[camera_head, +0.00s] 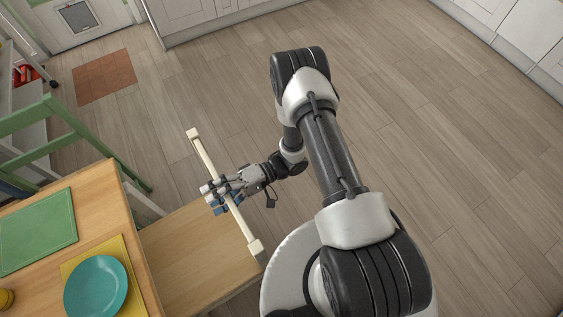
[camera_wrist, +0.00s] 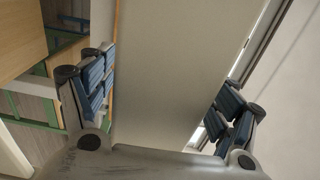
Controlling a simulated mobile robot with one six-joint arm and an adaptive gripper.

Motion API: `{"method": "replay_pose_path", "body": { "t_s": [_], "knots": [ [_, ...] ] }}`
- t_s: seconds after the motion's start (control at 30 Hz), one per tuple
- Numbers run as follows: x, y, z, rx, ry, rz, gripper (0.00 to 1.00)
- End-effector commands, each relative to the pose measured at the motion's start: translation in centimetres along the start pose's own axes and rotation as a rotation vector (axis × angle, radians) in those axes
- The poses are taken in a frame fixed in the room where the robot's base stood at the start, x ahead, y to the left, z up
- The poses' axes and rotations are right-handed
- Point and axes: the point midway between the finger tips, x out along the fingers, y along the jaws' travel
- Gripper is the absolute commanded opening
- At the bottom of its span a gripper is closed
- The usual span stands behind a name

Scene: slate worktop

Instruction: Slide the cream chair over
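The cream chair (camera_head: 245,233) stands at the table, its cream top rail running diagonally and its wooden seat (camera_head: 195,255) partly under the tabletop. My gripper (camera_head: 220,198) is at the middle of the top rail, with its fingers spread around it. In the wrist view, the pale rail (camera_wrist: 180,60) fills the space between the blue-padded fingers of my gripper (camera_wrist: 165,100). The fingers stand wide apart on either side. A narrow gap shows at the right finger; whether the left pad touches the rail is unclear.
The wooden table (camera_head: 100,195) at left holds a teal plate (camera_head: 95,287) on a yellow mat (camera_head: 130,277) and a green mat (camera_head: 38,233). A green chair (camera_head: 75,130) stands behind it. The wooden floor (camera_head: 430,130) is clear at centre and right.

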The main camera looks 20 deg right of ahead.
Motion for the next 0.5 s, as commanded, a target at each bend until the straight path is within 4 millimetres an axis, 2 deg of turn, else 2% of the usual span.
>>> {"method": "replay_pose_path", "body": {
  "t_s": [0.3, 0.5],
  "knots": [
    [-4.9, 0.1, -0.1, -0.003, 0.004, 0.000, 0.80],
    [-6.5, 0.0, -0.1, -0.002, 0.002, 0.000, 0.80]
  ]
}}
